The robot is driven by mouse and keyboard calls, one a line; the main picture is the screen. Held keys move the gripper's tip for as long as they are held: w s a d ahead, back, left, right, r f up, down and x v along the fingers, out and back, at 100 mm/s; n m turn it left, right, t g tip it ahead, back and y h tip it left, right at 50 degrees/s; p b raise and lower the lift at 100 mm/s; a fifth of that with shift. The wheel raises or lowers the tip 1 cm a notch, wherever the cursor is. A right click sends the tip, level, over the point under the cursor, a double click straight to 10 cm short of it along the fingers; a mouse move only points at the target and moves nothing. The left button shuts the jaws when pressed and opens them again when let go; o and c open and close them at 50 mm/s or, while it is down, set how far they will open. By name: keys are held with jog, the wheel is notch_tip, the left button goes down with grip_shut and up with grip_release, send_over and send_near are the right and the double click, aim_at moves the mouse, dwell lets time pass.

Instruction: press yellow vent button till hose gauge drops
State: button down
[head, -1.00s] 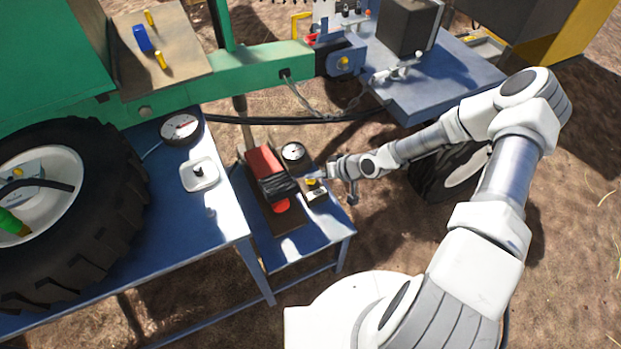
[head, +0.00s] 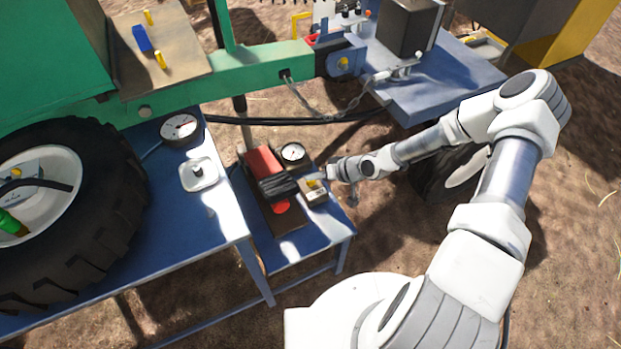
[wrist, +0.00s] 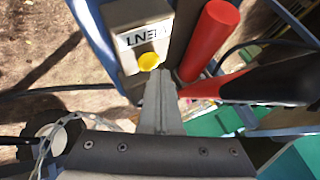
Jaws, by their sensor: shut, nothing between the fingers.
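The yellow vent button (wrist: 148,61) sits on the end of a small pale box labelled VENT (wrist: 145,36). In the head view the box (head: 315,196) stands on a low blue bench, with the button (head: 312,184) on top. My gripper (wrist: 159,76) is shut and empty; its fingertips are at the button's lower right edge in the wrist view. I cannot tell whether they press it. In the head view my gripper (head: 320,177) is just above the box. A small round gauge (head: 292,153) sits behind the box; its needle is too small to read.
A red and black pump-like unit (head: 265,165) stands left of the vent box; its red cylinder (wrist: 212,38) is close to my fingers. A larger gauge (head: 180,129) and white dish (head: 199,175) lie on the left table. A black hose (head: 350,118) runs behind.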

aim_at(314, 184)
dwell(0.5)
jog(key=shift+r+p, duration=0.7)
jog(key=shift+r, duration=0.2)
notch_tip(314, 184, up, 5)
jog(key=p, duration=0.3)
jog(key=shift+p, duration=0.35)
